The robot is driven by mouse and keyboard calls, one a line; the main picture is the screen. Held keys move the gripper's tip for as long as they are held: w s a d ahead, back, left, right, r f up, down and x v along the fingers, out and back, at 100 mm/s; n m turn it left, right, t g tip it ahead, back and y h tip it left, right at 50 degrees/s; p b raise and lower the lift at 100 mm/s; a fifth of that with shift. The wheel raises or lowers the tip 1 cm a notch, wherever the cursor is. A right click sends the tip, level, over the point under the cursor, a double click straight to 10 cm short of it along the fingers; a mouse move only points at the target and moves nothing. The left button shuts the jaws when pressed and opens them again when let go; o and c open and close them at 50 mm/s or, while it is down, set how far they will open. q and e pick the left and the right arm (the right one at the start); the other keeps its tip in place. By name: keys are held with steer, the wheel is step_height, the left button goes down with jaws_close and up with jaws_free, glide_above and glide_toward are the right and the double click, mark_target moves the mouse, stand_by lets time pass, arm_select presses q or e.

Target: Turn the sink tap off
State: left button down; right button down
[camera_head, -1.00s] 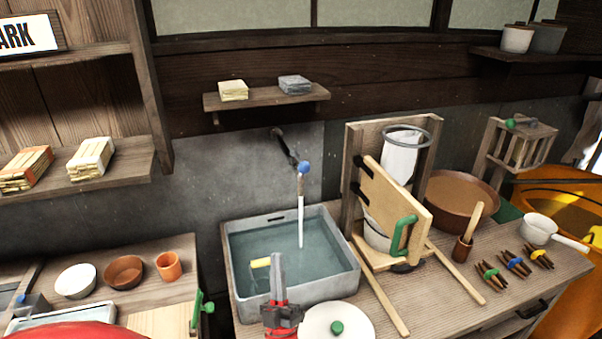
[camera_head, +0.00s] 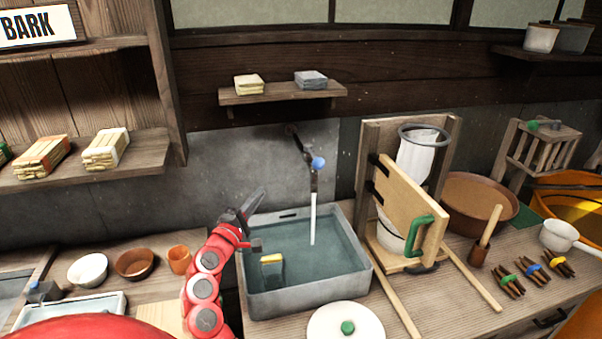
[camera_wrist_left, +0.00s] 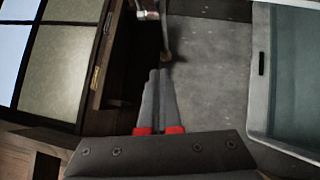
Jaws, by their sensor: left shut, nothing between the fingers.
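The tap (camera_head: 312,178) is a dark pipe on the wall behind the sink, with a blue handle (camera_head: 318,163). A white stream of water (camera_head: 313,222) runs from it into the grey sink basin (camera_head: 310,299), which holds water. My left gripper (camera_head: 261,192) is shut and empty, raised over the basin's left rim, left of the tap and apart from it. Its closed fingers (camera_wrist_left: 158,73) also show in the left wrist view, with the sink's edge at right. A pipe-like part at the top there may be the tap. My right gripper is out of view.
A yellow-topped block (camera_head: 272,270) is in the sink. A wooden press (camera_head: 408,210) with a green handle stands right of it. A white lid (camera_head: 345,325) lies in front. A small shelf (camera_head: 283,95) hangs above the tap. Bowls (camera_head: 88,269) stand at left.

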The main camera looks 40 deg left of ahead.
arm_select(q)
steer(key=s+d+r+m+h, duration=0.3)
steer(key=s+r+h, duration=0.1)
steer(key=h, duration=0.1)
steer(key=shift+d+r+m, duration=0.2)
steer(key=shift+d+m, duration=0.1)
steer(key=shift+d, duration=0.1)
steer(key=p, duration=0.3)
glide_toward(313, 155)
steer(key=a, duration=0.1)
steer(key=w+d+p, duration=0.2)
steer(key=w, duration=0.1)
steer(key=shift+w+d, duration=0.15)
steer(key=shift+d, duration=0.15)
